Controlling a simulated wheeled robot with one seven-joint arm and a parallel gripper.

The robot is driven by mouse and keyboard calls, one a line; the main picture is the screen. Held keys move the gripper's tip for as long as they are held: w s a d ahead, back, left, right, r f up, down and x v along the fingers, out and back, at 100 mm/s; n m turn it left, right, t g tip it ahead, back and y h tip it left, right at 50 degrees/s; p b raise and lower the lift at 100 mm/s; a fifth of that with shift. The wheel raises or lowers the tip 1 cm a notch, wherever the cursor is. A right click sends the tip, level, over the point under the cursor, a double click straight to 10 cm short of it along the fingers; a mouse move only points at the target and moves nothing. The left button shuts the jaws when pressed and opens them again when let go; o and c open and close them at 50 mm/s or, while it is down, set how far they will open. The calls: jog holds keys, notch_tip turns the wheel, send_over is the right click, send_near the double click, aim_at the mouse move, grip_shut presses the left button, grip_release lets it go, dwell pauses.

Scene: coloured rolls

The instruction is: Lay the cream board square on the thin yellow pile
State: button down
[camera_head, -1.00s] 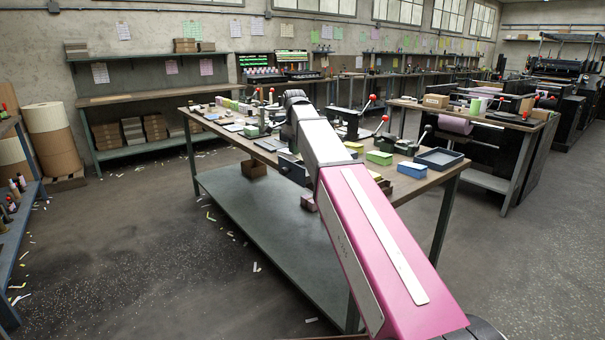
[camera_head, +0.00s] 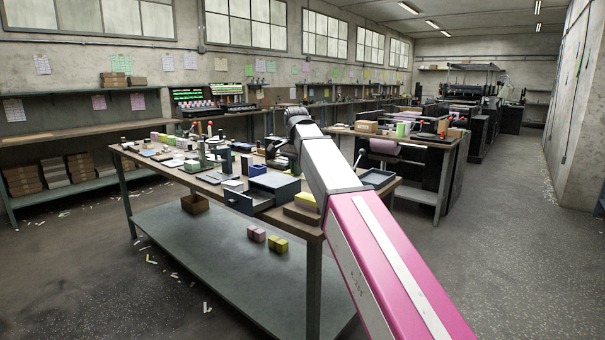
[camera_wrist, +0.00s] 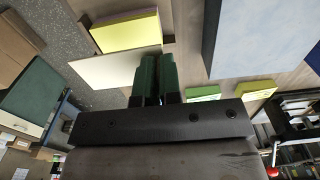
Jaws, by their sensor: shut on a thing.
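In the wrist view, the cream board (camera_wrist: 110,69) is a thin pale sheet beside and partly behind my gripper (camera_wrist: 157,62). My gripper's green fingers are close together and shut on the board's right part. A yellow pile (camera_wrist: 125,36) with a pale lavender edge lies just beyond the board, which overlaps its near side in the picture. I cannot tell whether board and pile touch. In the head view, a yellow pile (camera_head: 307,200) shows beside my arm at the near table edge. My arm hides the gripper and board there.
A blue-grey box (camera_head: 275,187) with an open drawer stands on the work table (camera_head: 225,178). In the wrist view, a large blue-grey surface (camera_wrist: 260,36) lies right of the fingers. Green (camera_wrist: 203,93) and yellow (camera_wrist: 258,90) blocks lie nearer. A dark tray (camera_head: 377,178) is at the table's right end.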

jog(key=shift+d+r, duration=0.1)
jog(key=shift+d, duration=0.25)
jog(key=shift+f, duration=2.95)
jog(key=shift+f, duration=0.6)
dwell(0.5)
jog(key=c, duration=0.8)
grip_release()
jog(key=shift+o, duration=0.2)
jog(key=shift+r, duration=0.2)
